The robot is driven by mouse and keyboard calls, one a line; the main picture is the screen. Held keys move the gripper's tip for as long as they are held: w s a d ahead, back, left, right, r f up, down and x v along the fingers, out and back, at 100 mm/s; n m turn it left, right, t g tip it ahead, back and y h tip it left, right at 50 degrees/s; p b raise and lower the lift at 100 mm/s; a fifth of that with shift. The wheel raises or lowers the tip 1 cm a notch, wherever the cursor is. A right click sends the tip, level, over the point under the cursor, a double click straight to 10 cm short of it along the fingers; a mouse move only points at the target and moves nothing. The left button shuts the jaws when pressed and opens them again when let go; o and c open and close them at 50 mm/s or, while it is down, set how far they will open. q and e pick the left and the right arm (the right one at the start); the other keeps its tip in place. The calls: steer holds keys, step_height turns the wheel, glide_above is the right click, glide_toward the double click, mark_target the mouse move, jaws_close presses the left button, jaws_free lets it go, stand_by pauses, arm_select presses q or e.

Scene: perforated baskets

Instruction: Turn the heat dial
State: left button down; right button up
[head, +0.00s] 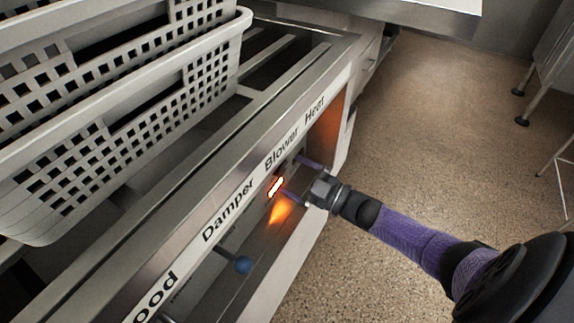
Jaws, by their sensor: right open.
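The front panel carries the labels Damper, Blower and Heat (314,109). The heat dial itself is not clearly visible; the panel below the Heat label is dark with an orange tint. My right gripper (292,176) is open, its two thin fingers pointing at the panel below the Blower and Heat labels. One finger is near the glowing orange-red switch (276,187) below the Blower label. I cannot tell whether the fingers touch anything. My left gripper is not in view.
A lever with a blue ball knob (241,265) sticks out below the Damper label. Stacked grey perforated baskets (120,130) stand on the unit at the left. The speckled floor (440,130) at the right is open, with metal table legs farther right.

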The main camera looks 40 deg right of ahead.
steer(key=p+v, duration=0.1)
steer(key=v, duration=0.6)
